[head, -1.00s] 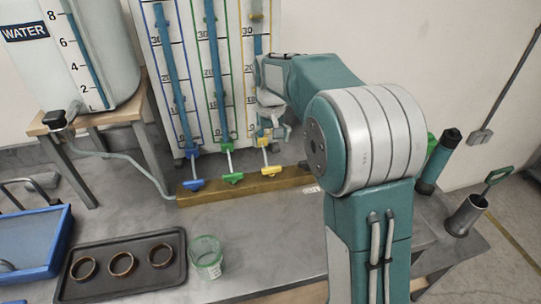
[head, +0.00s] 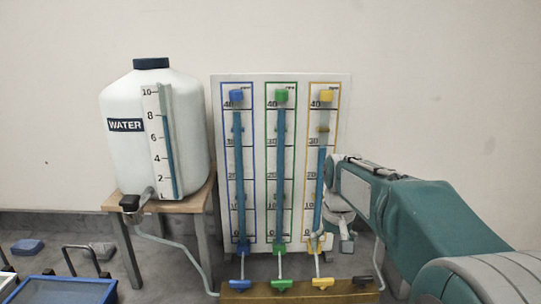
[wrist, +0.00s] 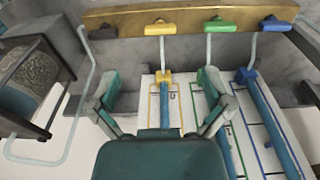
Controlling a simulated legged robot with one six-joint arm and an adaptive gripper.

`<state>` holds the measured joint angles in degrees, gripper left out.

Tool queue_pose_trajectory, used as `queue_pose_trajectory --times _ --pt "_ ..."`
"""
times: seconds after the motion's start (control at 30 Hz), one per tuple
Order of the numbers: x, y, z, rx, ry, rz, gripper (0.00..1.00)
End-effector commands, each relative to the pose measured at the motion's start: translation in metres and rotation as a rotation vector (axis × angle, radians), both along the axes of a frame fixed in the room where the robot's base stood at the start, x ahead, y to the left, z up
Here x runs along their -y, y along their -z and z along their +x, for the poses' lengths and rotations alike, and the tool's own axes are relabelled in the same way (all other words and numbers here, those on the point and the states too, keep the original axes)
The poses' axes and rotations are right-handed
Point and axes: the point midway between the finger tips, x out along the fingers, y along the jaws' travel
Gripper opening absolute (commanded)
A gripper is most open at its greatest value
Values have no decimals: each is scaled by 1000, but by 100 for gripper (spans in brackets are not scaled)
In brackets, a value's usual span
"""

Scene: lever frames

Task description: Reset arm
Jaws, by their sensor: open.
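My gripper (head: 338,232) is in front of the lower right part of the gauge panel (head: 343,150), beside the yellow column, with my arm reaching in from the right. In the wrist view my gripper (wrist: 160,92) has its two fingers spread apart with nothing between them. Beyond them are the yellow lever (wrist: 160,28), the green lever (wrist: 220,25) and the blue lever (wrist: 280,22) on a wooden beam (wrist: 190,16). The fingers are apart from these levers. The levers also show below the panel in the head view: blue (head: 246,284), green (head: 282,284) and yellow (head: 322,283).
A dark lever (wrist: 103,33) sits at the beam's end. Left of the panel, a white water tank (head: 150,120) stands on a small wooden-topped table (head: 180,204). A blue tray (head: 65,290) is at the lower left. The wall above the panel is clear.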

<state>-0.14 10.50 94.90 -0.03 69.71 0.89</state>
Motion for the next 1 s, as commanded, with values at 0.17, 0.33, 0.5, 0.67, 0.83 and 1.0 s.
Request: queue_pose_trajectory --times 0.17,0.33,0.5,0.67,0.83,1.0 --pt "0 -19 -42 67 -2 0 100" --pt "1 -30 -81 130 -4 0 100" --pt "1 -33 -121 192 -6 -1 100" --pt "1 -30 -158 251 -7 -1 100" --pt "1 -21 -195 313 -9 -2 100" --pt "1 -7 -227 371 -11 -3 100"
